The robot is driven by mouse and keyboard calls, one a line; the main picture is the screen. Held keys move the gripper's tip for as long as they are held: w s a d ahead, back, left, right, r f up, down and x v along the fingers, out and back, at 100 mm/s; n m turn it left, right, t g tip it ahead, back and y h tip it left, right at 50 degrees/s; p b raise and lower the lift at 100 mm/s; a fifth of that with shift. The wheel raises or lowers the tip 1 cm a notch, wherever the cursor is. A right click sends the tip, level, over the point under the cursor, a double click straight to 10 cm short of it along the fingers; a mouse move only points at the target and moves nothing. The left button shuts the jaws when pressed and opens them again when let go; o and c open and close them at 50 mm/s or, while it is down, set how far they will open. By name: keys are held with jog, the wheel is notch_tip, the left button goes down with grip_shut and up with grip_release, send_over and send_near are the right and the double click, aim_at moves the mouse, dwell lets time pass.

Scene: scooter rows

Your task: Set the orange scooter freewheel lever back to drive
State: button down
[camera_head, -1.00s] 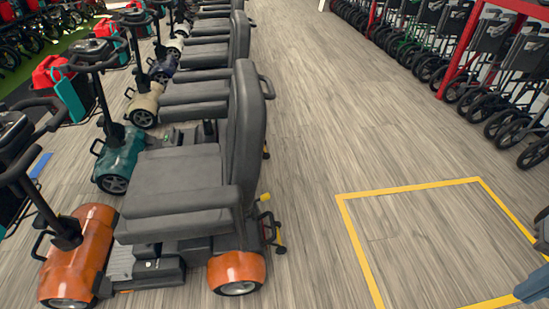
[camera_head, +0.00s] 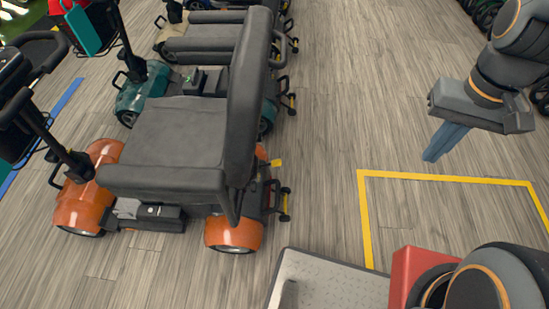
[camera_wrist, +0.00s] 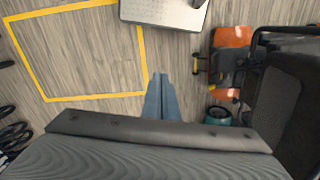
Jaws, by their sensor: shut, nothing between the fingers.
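The orange scooter (camera_head: 232,234) stands at the left of the head view, its grey seat and backrest side-on and its rear toward the middle. A yellow-tipped freewheel lever (camera_head: 276,163) sticks out behind the backrest, above the rear end. Its exact setting is hard to tell. My gripper (camera_head: 430,158) is right of the scooter, over the yellow floor outline, well apart from the lever. Its blue fingers are together and empty. In the wrist view my gripper (camera_wrist: 160,76) points at the floor, and the orange scooter (camera_wrist: 232,37) is at right; the lever is not clear there.
A teal scooter (camera_head: 145,90) stands close beyond the orange one, with more scooters in a row behind. A yellow outline (camera_head: 440,176) marks bare floor at right. Open wood floor (camera_head: 330,110) lies between scooters and arm. Wheelchairs stand at far right.

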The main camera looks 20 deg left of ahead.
jog(key=shift+w+d, duration=0.2)
jog(key=shift+d, duration=0.15)
jog(key=w+a+f+m+g+y+b, duration=0.1)
jog(key=w+a+f+m+y+b, duration=0.4)
jog(key=f+b, duration=0.9)
jog(key=w+a+f+m+g+y+b, duration=0.1)
jog(key=w+a+f+m+y+b, duration=0.4)
jog(key=f, duration=2.3)
jog(key=w+a+f+m+g+y+b, duration=0.2)
jog(key=w+a+f+m+y+b, duration=0.3)
jog(key=w+a+f+b, duration=0.9)
jog(key=w+f+b, duration=0.3)
jog(key=f+b, duration=0.3)
jog(key=b, duration=0.3)
jog(key=shift+w+a+f, duration=0.25)
jog(key=shift+a+f, duration=0.15)
